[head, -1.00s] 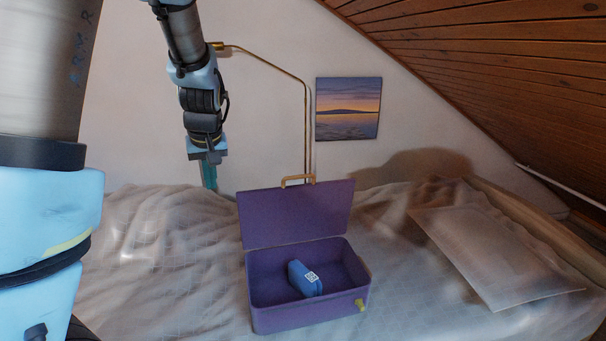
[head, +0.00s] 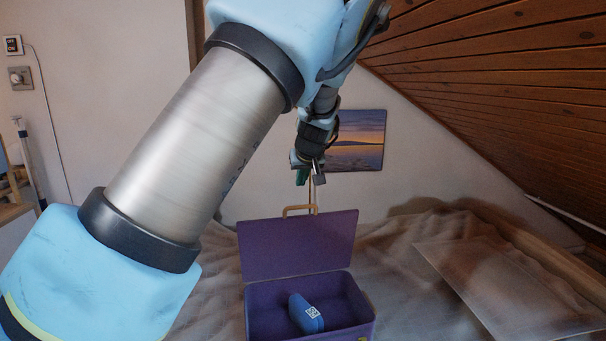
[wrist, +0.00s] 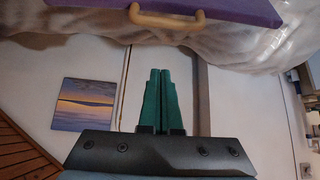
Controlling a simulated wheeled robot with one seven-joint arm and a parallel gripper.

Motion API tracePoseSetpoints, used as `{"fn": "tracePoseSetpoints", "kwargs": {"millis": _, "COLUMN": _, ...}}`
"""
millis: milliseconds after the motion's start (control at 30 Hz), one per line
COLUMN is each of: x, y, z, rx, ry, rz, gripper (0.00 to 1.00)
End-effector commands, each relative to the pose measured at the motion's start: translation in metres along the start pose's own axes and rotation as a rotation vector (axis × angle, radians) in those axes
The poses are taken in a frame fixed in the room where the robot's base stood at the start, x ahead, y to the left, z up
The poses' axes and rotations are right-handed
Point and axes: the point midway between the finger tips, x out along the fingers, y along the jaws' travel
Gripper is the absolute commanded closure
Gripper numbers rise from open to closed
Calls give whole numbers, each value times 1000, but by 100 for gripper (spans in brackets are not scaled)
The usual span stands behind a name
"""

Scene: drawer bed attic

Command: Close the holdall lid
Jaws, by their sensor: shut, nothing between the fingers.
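The purple holdall (head: 362,311) sits on the bed with its lid (head: 299,248) standing open, tilted up at the back. A tan handle (head: 299,209) is on the lid's top edge, and it also shows upside down in the wrist view (wrist: 166,20). A blue item (head: 306,314) with a white printed label lies inside the holdall. My gripper (head: 309,183) hangs just above the lid's handle in the head view, apart from it. In the wrist view its green fingers (wrist: 162,78) are together with nothing between them.
The rumpled bed (head: 395,250) surrounds the holdall. A flat pale panel (head: 510,285) lies on the bed at right. A sunset picture (head: 358,140) hangs on the wall behind my gripper. The sloped wooden ceiling (head: 490,75) comes down at the right.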

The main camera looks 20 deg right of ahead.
Motion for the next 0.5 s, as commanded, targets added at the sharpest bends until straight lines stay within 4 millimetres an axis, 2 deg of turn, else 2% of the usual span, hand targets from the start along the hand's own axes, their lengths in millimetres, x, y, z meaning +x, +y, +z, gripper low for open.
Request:
{"fn": "tracePoseSetpoints", "kwargs": {"millis": 100, "x": 22, "y": -2, "z": -2, "rx": 0, "ry": -2, "rz": -4, "gripper": 100}}
{"fn": "tracePoseSetpoints", "kwargs": {"millis": 300, "x": 52, "y": -1, "z": 0, "rx": 0, "ry": -3, "rz": -3, "gripper": 100}}
{"fn": "tracePoseSetpoints", "kwargs": {"millis": 500, "x": 40, "y": 0, "z": 26, "rx": 2, "ry": -4, "rz": 0, "gripper": 100}}
